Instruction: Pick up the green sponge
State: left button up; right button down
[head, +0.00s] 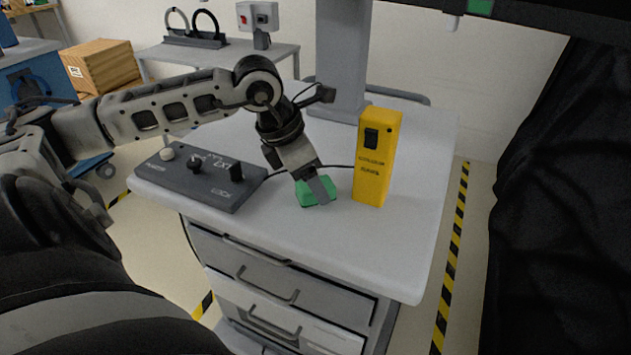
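The green sponge (307,196) lies on the white top of the cart (290,235), between a grey control box and a yellow box. My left gripper (319,190) reaches down over the sponge from the upper left. One finger shows in front of the sponge and covers part of it. The other finger is hidden, so I cannot tell whether the gripper grips the sponge. My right gripper does not show in the head view.
The yellow box (378,160) stands upright just right of the sponge. The grey control box (203,176) with knobs lies to the left, and a dark cable runs behind the sponge. A grey column (341,60) rises at the back. The cart's front right top is clear.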

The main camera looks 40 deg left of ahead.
pick_arm(q)
jog(key=shift+w+f, duration=0.1)
jog(key=shift+f, duration=0.15)
jog(key=c, duration=1.1)
jog(key=shift+r, duration=0.1)
jog(key=shift+c, duration=0.2)
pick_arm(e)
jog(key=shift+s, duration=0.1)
